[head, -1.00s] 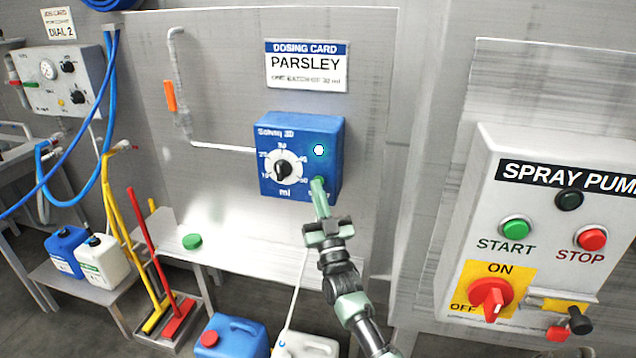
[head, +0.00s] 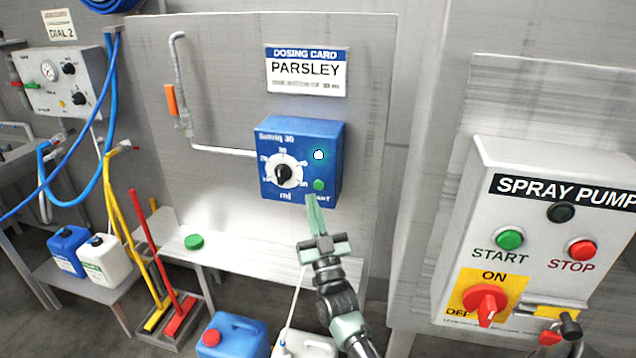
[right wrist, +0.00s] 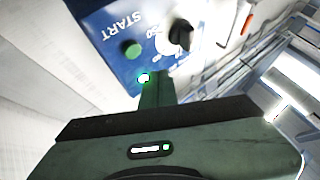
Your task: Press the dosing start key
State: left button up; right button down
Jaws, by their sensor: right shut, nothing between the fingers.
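The blue dosing box (head: 328,140) is mounted on the metal wall panel. Its green start key (head: 319,185) sits at the lower right of its face, beside a dial with a black knob (head: 284,173). A small round lamp (head: 318,154) above the key is lit pale. My right gripper (head: 312,200) is shut and empty. Its fingertips are just below and left of the key and appear apart from it. In the right wrist view the green key (right wrist: 132,49) is in full sight, clear of the shut fingers (right wrist: 156,90). My left gripper is not in view.
A dosing card reading PARSLEY (head: 306,72) hangs above the box. A white spray pump panel (head: 550,230) with its own start and stop buttons stands at the right. A metal shelf (head: 240,255) with a green lid (head: 194,242) runs below the box.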

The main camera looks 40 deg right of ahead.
jog(key=shift+s+a, duration=0.6)
jog(key=shift+a, duration=0.15)
dwell(0.5)
